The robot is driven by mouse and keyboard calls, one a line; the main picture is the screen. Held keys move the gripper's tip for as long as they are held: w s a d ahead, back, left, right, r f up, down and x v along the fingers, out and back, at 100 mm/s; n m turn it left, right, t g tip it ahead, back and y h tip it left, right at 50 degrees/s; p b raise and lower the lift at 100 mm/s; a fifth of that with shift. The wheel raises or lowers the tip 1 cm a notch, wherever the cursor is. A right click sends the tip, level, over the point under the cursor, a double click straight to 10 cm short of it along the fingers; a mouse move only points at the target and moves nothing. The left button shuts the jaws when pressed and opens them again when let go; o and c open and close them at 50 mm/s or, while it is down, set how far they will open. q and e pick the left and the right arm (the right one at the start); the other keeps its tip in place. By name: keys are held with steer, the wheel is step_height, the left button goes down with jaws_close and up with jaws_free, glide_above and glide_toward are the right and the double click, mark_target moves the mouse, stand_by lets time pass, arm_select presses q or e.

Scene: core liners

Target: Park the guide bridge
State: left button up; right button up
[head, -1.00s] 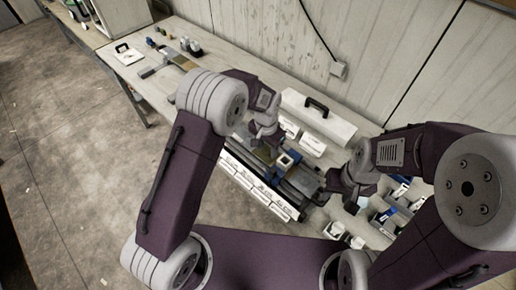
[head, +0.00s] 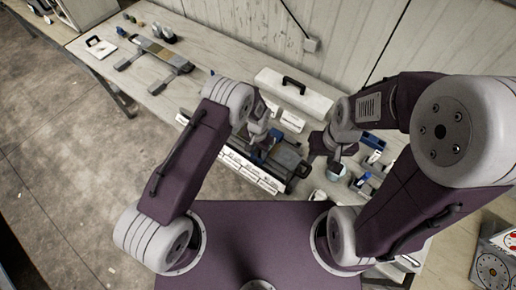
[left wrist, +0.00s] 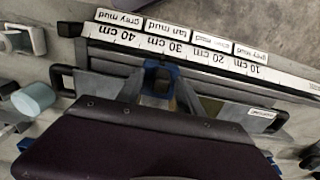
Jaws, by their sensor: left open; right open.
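A blue guide bridge (left wrist: 174,72) with a square opening straddles the grey core tray near the 30 cm mark of the white ruler (left wrist: 205,58) in the left wrist view. In the head view it is mostly hidden by my left arm. My left gripper (head: 262,140) is open over the tray, close to the bridge; whether it touches the bridge I cannot tell. My own purple link covers the lower middle of the left wrist view. My right gripper (head: 328,152) is open and empty-looking beside the tray's right end (head: 300,170).
Blue bins (head: 372,142) and a pale cup (head: 336,171) lie to the right.

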arm_select(q)
steer(key=shift+f, duration=0.15)
steer(key=shift+a, duration=0.15)
steer(key=c, duration=0.4)
steer(key=shift+w, duration=0.1)
jaws_close()
stand_by(0.7)
